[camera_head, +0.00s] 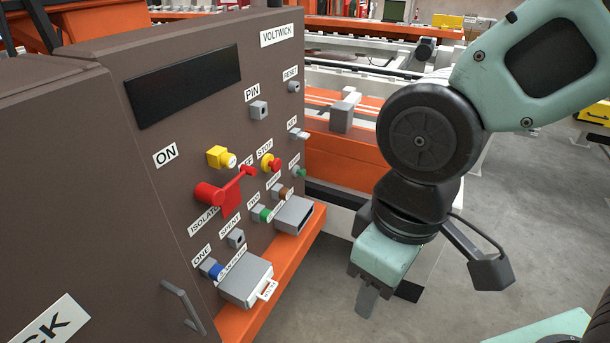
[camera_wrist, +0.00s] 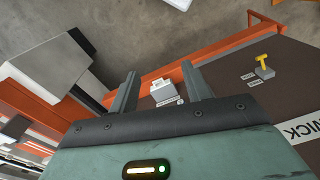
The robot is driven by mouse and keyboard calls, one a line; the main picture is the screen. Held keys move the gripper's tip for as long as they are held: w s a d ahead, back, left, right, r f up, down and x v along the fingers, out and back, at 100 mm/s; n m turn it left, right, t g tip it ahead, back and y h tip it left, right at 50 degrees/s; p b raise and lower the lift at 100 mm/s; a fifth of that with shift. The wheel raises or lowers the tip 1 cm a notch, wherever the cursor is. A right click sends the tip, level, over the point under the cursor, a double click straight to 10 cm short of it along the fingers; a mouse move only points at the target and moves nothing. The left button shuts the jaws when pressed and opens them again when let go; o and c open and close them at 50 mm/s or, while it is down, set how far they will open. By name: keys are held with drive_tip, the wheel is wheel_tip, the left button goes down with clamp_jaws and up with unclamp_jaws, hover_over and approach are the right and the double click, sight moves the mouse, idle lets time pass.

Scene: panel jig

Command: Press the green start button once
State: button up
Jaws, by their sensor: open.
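The brown control panel (camera_head: 150,200) stands at the left in the head view. A green button (camera_head: 262,214) sits on a grey mount low on its face, beside a tilted label that I cannot read. A second, smaller green piece (camera_head: 299,172) sits further right on the face; I cannot tell from the labels which one is the start button. My gripper (camera_head: 367,302) hangs to the right of the panel, pointing down and apart from it. In the wrist view my gripper (camera_wrist: 160,88) is open, with nothing held between its fingers. No green button shows clearly in the wrist view.
A red isolator handle (camera_head: 228,195), a yellow knob (camera_head: 221,157), a red stop button (camera_head: 270,163) and a blue button (camera_head: 212,268) crowd the panel. Grey boxes (camera_head: 246,279) jut out below. An orange ledge (camera_head: 285,270) runs underneath. Grey floor lies right.

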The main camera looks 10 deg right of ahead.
clamp_jaws()
idle(1.5)
